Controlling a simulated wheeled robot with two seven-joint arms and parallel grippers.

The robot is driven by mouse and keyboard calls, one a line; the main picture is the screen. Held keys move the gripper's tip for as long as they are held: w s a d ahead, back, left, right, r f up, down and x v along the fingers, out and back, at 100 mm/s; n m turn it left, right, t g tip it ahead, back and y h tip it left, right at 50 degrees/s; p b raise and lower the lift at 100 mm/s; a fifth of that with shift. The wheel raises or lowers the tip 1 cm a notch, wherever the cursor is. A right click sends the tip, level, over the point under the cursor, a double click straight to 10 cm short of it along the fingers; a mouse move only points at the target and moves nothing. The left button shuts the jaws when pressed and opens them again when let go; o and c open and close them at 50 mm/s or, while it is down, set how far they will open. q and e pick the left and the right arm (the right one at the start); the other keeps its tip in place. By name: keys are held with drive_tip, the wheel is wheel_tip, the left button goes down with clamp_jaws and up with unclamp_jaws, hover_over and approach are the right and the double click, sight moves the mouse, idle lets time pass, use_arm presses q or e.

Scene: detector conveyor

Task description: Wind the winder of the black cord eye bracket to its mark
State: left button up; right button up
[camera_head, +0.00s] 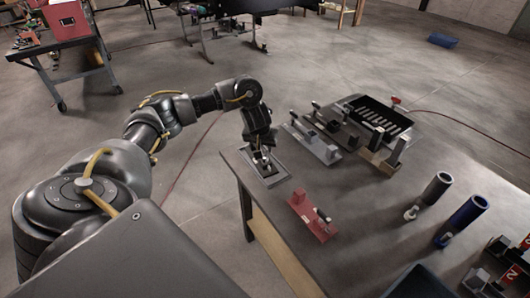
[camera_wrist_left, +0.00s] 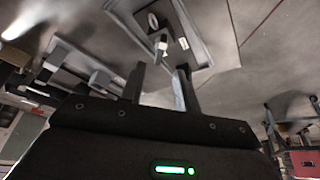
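My left gripper (camera_head: 262,155) points down over a grey framed tray (camera_head: 283,174) at the table's near left corner. In the left wrist view its two fingers (camera_wrist_left: 161,70) are apart, with a gap between them. A black bracket-like part (camera_wrist_left: 179,22) with pale labels lies inside the tray's frame (camera_wrist_left: 208,52). A small silver knob (camera_wrist_left: 160,42) stands on it, just beyond the fingertips and roughly in line with the gap. I see no contact with the knob. The mark cannot be made out. My right gripper is not in view.
A red bracket (camera_head: 303,203) lies in front of the tray. Grey (camera_head: 315,145) and dark fixtures stand behind, with a black slotted bin (camera_head: 372,112). A black tube (camera_head: 437,187) and a blue tube (camera_head: 469,212) stand at the right. The tabletop's middle is clear.

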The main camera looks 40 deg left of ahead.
sight(266, 154)
use_arm(q)
drive_tip(key=b+x, duration=0.3)
drive_tip(key=x, duration=0.3)
drive_tip(key=shift+w+f, duration=0.1)
drive_tip(key=shift+f, duration=0.15)
clamp_jaws()
